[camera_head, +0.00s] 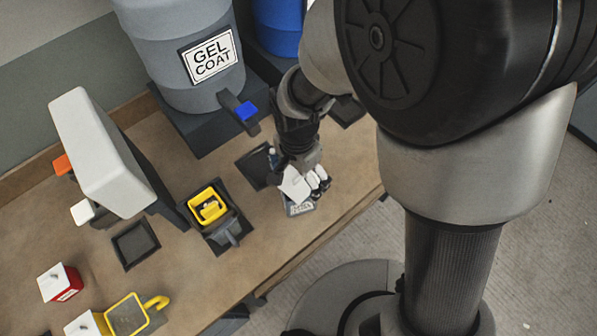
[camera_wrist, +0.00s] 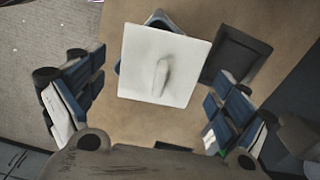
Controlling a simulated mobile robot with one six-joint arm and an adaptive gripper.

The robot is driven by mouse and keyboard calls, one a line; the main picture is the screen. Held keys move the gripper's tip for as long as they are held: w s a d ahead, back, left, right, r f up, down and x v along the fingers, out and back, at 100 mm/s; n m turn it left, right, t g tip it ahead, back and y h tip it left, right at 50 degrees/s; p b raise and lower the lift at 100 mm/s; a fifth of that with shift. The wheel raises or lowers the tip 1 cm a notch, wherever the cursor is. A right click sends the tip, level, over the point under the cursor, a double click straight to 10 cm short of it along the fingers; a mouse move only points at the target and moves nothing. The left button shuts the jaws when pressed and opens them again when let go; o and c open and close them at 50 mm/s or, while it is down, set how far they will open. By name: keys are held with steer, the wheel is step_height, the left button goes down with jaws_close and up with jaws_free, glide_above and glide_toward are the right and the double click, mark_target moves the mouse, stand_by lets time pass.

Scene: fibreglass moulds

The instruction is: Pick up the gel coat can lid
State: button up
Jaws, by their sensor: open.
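The gel coat can lid (camera_wrist: 165,62) is a white square plate with a raised grip ridge in its middle. In the wrist view it lies between my open fingers, a little ahead of them. Dark blue-grey edges of a can (camera_wrist: 160,18) show beneath it, turned at an angle to the lid. In the head view the white lid (camera_head: 293,186) is partly covered by my gripper (camera_head: 308,180), over a small grey labelled can (camera_head: 301,209) near the table's front edge. My gripper is open around the lid; I cannot tell whether any finger touches it.
A black square tray (camera_wrist: 236,55) lies beside the can. A yellow container in a dark holder (camera_head: 208,205) stands to the left. A large grey GEL COAT drum (camera_head: 185,50) with a blue-handled tap (camera_head: 246,111) stands behind.

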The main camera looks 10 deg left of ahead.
steer(key=c, duration=0.7)
steer(key=shift+s, duration=0.1)
steer(key=c, duration=0.4)
steer(key=shift+d+f, duration=0.1)
steer(key=shift+c, duration=0.7)
steer(key=shift+r, duration=0.4)
steer(key=c, duration=0.3)
steer(key=shift+r, duration=0.4)
jaws_close()
step_height(320, 180, up, 18)
steer(key=p, duration=0.7)
glide_above(298, 176)
step_height(298, 176, down, 11)
steer(key=shift+f, duration=0.2)
steer(key=shift+f+b, duration=2.45)
steer(key=shift+f, duration=0.85)
